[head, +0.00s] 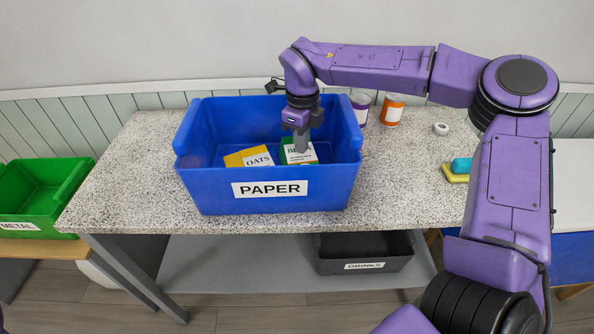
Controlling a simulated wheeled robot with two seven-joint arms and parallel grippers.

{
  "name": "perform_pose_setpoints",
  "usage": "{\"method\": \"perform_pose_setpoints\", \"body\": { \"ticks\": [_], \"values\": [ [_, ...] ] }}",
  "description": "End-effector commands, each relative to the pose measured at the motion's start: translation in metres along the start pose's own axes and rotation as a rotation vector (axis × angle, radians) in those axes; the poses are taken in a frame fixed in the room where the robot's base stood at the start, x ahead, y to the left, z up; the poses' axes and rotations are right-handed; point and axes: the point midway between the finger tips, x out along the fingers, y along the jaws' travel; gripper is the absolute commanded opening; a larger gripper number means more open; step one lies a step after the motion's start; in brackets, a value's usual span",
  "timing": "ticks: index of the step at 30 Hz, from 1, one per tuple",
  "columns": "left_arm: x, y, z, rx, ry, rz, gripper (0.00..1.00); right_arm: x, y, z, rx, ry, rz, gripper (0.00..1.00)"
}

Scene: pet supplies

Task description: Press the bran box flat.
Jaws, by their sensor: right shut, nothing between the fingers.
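The bran box (299,156), white and green with its label partly covered, is inside the blue bin labelled PAPER (270,206). A yellow and white OATS box (247,157) lies to its left in the same bin. My right gripper (301,148) points down into the bin with its fingers shut and empty. Its tips are over the bran box and appear to touch its upper face; exact contact is hard to tell. The lower part of the bran box is hidden by the bin's front wall. My left gripper is not in view.
The bin stands on a speckled table (120,190). Behind it are a purple-and-white can (360,108) and an orange can (392,109). A small white ring-like item (440,129) lies to the right. A green METAL bin (40,195) is at left; a dark DRINKS bin (365,254) sits below.

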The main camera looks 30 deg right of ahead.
Motion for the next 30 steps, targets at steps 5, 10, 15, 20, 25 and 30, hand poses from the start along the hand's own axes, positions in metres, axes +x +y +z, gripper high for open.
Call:
{"method": "perform_pose_setpoints", "body": {
  "ticks": [5,10,15,20,25,30],
  "values": [
    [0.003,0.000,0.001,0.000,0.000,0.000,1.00,0.006,0.000,0.000,0.000,0.000,0.000,0.00],
    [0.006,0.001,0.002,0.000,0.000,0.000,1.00,0.013,0.000,0.000,0.000,0.000,0.000,0.00],
    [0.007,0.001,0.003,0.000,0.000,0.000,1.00,0.018,0.000,0.000,0.000,0.000,0.000,0.00],
    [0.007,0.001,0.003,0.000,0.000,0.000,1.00,0.020,-0.001,-0.001,0.000,0.001,0.000,0.00],
    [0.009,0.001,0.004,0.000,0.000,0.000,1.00,0.025,-0.003,-0.004,0.001,0.003,0.002,0.00],
    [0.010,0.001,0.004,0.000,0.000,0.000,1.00,0.030,-0.004,-0.007,0.000,0.005,0.003,0.00]
  ]
}}
